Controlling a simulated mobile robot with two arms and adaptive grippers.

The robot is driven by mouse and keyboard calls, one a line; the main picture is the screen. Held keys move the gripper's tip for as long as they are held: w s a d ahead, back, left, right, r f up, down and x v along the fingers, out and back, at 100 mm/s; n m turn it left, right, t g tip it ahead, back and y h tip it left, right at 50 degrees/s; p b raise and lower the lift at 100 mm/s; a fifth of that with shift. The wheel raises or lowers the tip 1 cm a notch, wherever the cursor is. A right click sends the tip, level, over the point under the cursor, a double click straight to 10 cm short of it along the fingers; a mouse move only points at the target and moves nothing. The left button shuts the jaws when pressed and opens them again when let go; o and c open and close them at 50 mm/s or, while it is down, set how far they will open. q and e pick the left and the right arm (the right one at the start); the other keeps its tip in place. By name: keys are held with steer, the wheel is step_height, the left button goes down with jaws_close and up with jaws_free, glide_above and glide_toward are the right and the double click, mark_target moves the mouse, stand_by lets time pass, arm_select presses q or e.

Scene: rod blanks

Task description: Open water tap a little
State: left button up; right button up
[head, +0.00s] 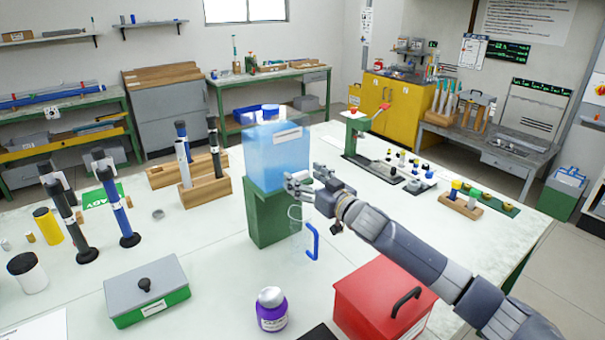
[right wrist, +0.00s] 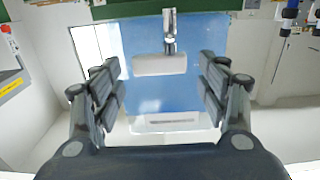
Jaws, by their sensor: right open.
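A translucent blue water tank (head: 277,155) stands on a green stand (head: 270,215) in the middle of the table. Its small silver tap (right wrist: 169,32) shows in the right wrist view, near the top of the picture, against the blue tank wall (right wrist: 160,95). My right gripper (head: 308,185) is open at the tank's lower right side. In the wrist view its fingers stand apart on both sides, with the tap between and beyond the fingertips; nothing is in its grasp. In the head view the gripper hides the tap. A clear jug with a blue handle (head: 314,243) stands below the gripper.
A red box (head: 375,300) lies under my right forearm. A purple-bodied jar (head: 272,312) and a grey-lidded green box (head: 147,290) are at the front. Rods in a wooden rack (head: 205,190) stand left of the tank. The table between rack and jar is mostly clear.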

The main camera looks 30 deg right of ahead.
steer(key=shift+w, duration=0.7)
steer(key=shift+a, duration=0.1)
steer(key=c, duration=1.1)
steer(key=shift+o, duration=0.2)
